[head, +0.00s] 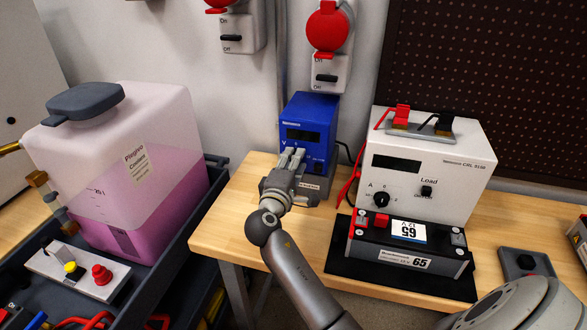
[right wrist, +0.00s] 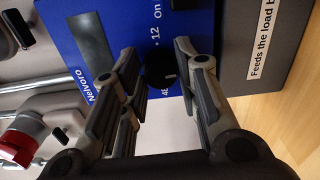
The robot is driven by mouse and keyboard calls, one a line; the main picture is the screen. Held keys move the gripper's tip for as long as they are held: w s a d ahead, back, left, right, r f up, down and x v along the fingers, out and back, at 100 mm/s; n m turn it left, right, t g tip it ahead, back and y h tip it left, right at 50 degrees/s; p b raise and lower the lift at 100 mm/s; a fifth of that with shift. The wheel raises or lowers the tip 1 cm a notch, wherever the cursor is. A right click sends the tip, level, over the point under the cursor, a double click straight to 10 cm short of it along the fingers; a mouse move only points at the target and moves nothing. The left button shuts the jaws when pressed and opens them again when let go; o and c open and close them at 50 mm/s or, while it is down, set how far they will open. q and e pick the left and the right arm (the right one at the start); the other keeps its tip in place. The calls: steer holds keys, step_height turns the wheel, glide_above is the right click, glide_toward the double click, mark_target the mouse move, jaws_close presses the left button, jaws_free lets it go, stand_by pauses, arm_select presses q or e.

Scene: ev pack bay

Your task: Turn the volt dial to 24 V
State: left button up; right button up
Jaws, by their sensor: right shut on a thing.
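The blue power supply (head: 308,125) stands on the wooden bench against the wall. In the right wrist view its blue front (right wrist: 110,25) fills the upper middle, turned sideways. The black volt dial (right wrist: 158,82) shows between my fingers, with the marks 12 and 48 beside it; other marks are hidden. A light line shows on the dial, but I cannot tell its exact setting. My right gripper (head: 292,158) reaches the supply's front and is shut on the dial, which it hides in the head view. In the right wrist view its fingers (right wrist: 158,72) flank the dial. My left gripper is out of view.
A white load unit (head: 425,160) stands to the right, with a black battery module (head: 410,247) in front. A large tank of pink liquid (head: 130,170) sits on a dark cart at left. Bare bench (head: 235,215) lies left of my gripper.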

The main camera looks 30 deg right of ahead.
steer(key=shift+m, duration=0.4)
steer(key=o, duration=1)
steer(key=v, duration=1.2)
